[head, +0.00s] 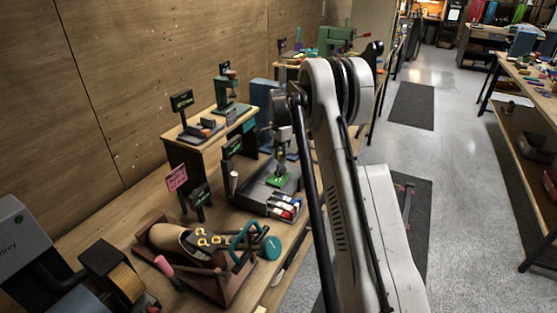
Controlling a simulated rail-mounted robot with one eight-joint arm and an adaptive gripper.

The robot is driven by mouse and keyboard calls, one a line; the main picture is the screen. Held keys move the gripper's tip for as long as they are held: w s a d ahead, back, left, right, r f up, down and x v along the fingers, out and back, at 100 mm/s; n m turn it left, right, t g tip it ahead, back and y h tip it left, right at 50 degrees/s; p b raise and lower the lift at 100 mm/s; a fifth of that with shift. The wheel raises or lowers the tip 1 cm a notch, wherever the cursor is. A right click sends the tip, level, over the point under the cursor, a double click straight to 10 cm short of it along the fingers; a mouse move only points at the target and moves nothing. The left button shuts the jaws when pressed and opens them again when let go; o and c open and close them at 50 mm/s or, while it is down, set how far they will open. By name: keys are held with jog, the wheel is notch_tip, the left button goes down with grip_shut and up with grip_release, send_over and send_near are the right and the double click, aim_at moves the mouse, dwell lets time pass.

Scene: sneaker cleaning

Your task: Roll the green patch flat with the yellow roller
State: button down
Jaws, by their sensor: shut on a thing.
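The green patch (278,181) lies on the grey work surface (254,190) at the middle of the head view, partly covered from above by what I hold. My gripper (282,150) points down just above the patch, beside my large white arm. It is shut on a small upright tool, which appears to be the yellow roller; its colour is hard to make out at this size. I cannot tell whether the roller touches the patch.
A tray of small red and white items (285,206) sits in front of the patch. A brown cradle (224,282) with a sneaker (172,239) and a teal-handled tool (245,243) stands nearer. A raised wooden stand (198,155) is behind left.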

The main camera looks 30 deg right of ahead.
jog(key=shift+w+d+b, duration=0.4)
jog(key=shift+w+d, duration=0.2)
jog(key=shift+d, duration=0.3)
jog(key=shift+s+a, duration=0.1)
jog(key=shift+s+a+f+b, duration=0.1)
jog(key=shift+s+a+b, duration=0.5)
jog(key=shift+a, duration=0.4)
jog(key=shift+s+a+f+b, duration=0.1)
jog(key=shift+s+a+b, duration=0.5)
jog(key=shift+a, duration=0.4)
jog(key=shift+s+a+r+b, duration=0.1)
jog(key=shift+s+a+b, duration=0.1)
jog(key=shift+s+a, duration=0.35)
jog(key=shift+s+a+r+b, duration=0.15)
jog(key=shift+s+a, duration=0.2)
jog(key=shift+a, duration=0.35)
jog(key=shift+d+r+p, duration=0.1)
jog(key=shift+r+p, duration=0.85)
jog(key=shift+r, duration=2)
jog(key=shift+r, duration=0.15)
